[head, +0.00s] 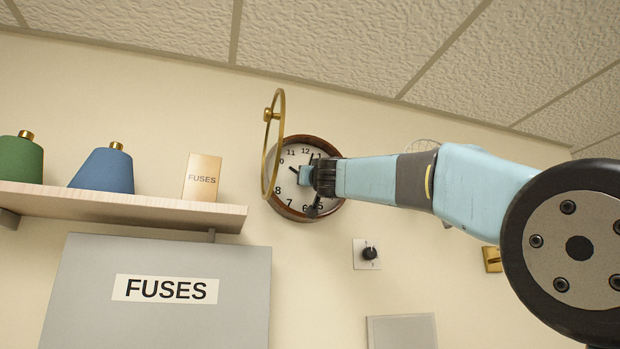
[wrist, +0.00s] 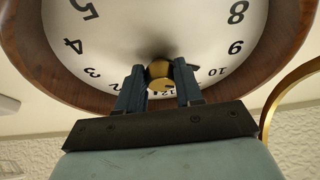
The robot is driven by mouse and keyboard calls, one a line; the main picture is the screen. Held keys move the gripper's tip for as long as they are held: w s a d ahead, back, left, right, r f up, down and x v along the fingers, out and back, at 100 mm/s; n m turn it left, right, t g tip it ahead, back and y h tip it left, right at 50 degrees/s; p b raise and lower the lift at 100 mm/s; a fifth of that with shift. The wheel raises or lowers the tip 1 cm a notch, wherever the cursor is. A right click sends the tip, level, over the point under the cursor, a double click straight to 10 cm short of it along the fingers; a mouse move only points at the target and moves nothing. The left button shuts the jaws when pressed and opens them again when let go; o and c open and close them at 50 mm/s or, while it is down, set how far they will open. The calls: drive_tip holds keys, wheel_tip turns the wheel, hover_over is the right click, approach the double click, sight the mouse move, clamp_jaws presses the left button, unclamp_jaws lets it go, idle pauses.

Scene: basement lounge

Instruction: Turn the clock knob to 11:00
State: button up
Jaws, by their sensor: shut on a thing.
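The round wall clock (head: 288,190) has a brown wooden rim and a white face with black numerals. It also fills the top of the wrist view (wrist: 120,30), upside down there. Its brass centre knob (wrist: 160,70) sits between the fingers of my gripper (wrist: 161,88), which is shut on it. In the head view my gripper (head: 306,175) covers the knob and part of the face. One dark hand points near 10 and another upward near 12; both are partly hidden. The brass-ringed clock cover (head: 267,170) stands swung open on the left.
A wooden shelf (head: 120,206) holds a green spool, a blue spool and a small FUSES box (head: 202,178). A grey FUSES cabinet (head: 90,310) is below. A dial plate (head: 360,262) is below the clock. The ceiling (head: 320,45) is close above.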

drive_tip(key=shift+m, duration=0.4)
drive_tip(key=shift+a+r+m+h, duration=0.1)
drive_tip(key=shift+m+h, duration=1.05)
drive_tip(key=shift+m, duration=0.8)
drive_tip(key=shift+m+h, duration=1.15)
drive_tip(key=shift+m, duration=1.1)
drive_tip(key=o, duration=1)
drive_tip(key=shift+o, duration=0.2)
drive_tip(key=shift+s, duration=0.1)
drive_tip(key=a+v, duration=0.1)
drive_tip(key=v, duration=1.2)
drive_tip(key=shift+s+d+f, duration=0.25)
drive_tip(key=shift+d+f, duration=0.05)
drive_tip(key=shift+d, duration=0.15)
